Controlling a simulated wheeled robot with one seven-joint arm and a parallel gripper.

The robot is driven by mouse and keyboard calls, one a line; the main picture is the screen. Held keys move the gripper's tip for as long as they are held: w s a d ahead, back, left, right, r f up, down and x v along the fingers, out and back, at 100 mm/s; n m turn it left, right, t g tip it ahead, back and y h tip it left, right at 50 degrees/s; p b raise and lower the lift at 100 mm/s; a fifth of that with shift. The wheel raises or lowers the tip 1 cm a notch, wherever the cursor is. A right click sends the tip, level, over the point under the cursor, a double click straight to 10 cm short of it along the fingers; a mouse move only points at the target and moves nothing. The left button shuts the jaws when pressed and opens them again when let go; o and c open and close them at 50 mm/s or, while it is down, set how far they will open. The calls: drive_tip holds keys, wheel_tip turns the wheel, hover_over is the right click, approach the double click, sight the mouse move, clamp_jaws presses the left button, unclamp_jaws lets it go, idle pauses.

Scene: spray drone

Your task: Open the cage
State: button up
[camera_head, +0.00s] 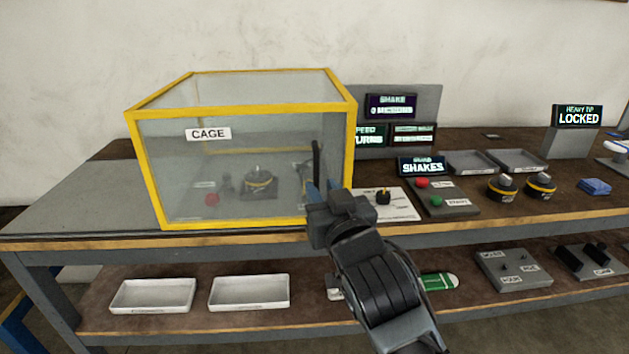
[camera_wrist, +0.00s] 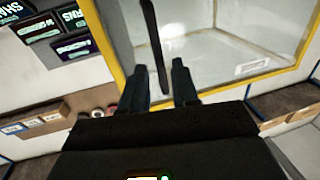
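The cage (camera_head: 241,109) is a clear box with yellow edges and a "CAGE" label, standing shut on the left of the bench. It also shows in the wrist view (camera_wrist: 225,78). A dark upright handle bar (camera_head: 316,158) is at the right of its front face; the bar shows in the wrist view too (camera_wrist: 153,38). My gripper (camera_head: 322,190) is at the bar's lower end. In the wrist view its two fingers (camera_wrist: 160,78) are apart, one on each side of the bar's line, with gaps visible. Contact cannot be told.
White trays (camera_head: 249,291) lie on the lower shelf.

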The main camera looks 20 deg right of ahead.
sight(317, 181)
drive_tip(key=shift+w+d, duration=0.15)
drive_tip(key=shift+w, duration=1)
drive_tip(key=shift+w+d, duration=0.15)
drive_tip(key=shift+w, duration=1)
clamp_jaws()
